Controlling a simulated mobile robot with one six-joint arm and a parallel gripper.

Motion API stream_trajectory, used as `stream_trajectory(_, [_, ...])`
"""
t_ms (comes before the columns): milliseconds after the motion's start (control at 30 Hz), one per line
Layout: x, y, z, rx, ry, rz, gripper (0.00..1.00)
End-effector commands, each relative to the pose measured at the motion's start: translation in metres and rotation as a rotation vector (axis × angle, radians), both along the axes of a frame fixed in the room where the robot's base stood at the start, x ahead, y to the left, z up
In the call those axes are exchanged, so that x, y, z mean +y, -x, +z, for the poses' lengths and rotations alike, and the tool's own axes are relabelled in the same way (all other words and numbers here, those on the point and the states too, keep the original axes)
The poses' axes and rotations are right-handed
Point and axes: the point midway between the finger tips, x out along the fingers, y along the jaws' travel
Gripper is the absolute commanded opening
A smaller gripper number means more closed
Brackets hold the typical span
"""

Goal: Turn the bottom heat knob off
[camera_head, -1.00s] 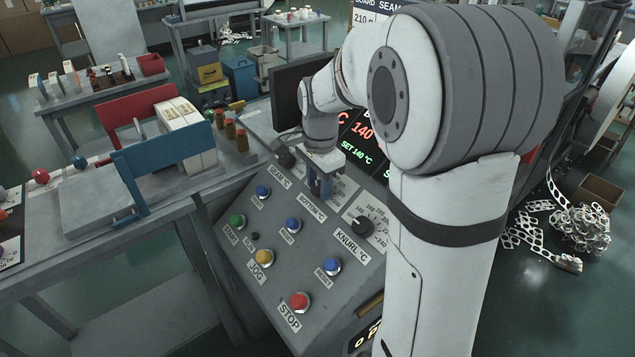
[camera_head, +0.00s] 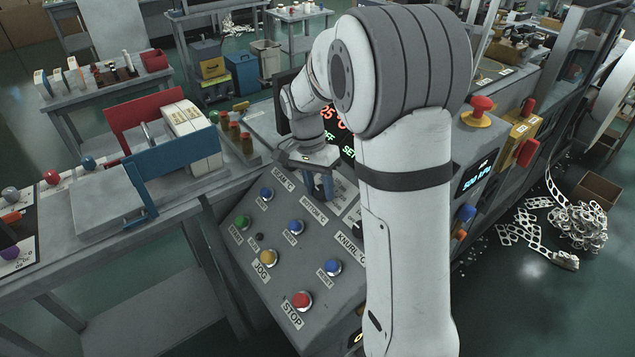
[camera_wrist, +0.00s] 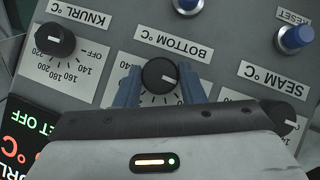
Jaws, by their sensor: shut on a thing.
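The bottom heat knob (camera_wrist: 160,75) is a round black knob with a white mark, under the BOTTOM °C label (camera_wrist: 173,44) in the wrist view, which shows the panel upside down. My gripper (camera_wrist: 159,89) has its two blue fingers on either side of the knob and is shut on it. The white mark points to the right in that view. The right finger hides part of the dial scale, and I cannot see its OFF label. In the head view my gripper (camera_head: 320,185) reaches down to the sloped panel (camera_head: 265,215), and the knob is hidden.
The knurl knob (camera_wrist: 55,40) and seam knob (camera_wrist: 279,119) flank it in the wrist view. Blue buttons (camera_head: 294,227), a green button (camera_head: 243,221), a yellow JOG button (camera_head: 268,257) and a red STOP button (camera_head: 301,300) sit on the panel. Displays (camera_head: 335,125) stand behind, partly hidden by my arm.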

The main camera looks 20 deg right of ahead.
Motion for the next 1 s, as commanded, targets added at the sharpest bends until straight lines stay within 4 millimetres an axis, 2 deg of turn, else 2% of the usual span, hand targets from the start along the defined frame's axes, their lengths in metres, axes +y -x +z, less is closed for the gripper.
stream_trajectory(633, [-0.0007,-0.0016,0.0009,0.027,0.016,0.048,0.13])
stream_trajectory(667, [-0.0007,-0.0016,0.0009,0.028,0.016,0.049,0.38])
stream_trajectory(900, [0.0003,-0.0012,0.0003,0.029,0.014,0.049,0.58])
stream_trajectory(1000, [0.0006,-0.0011,0.0002,0.029,0.014,0.049,0.58])
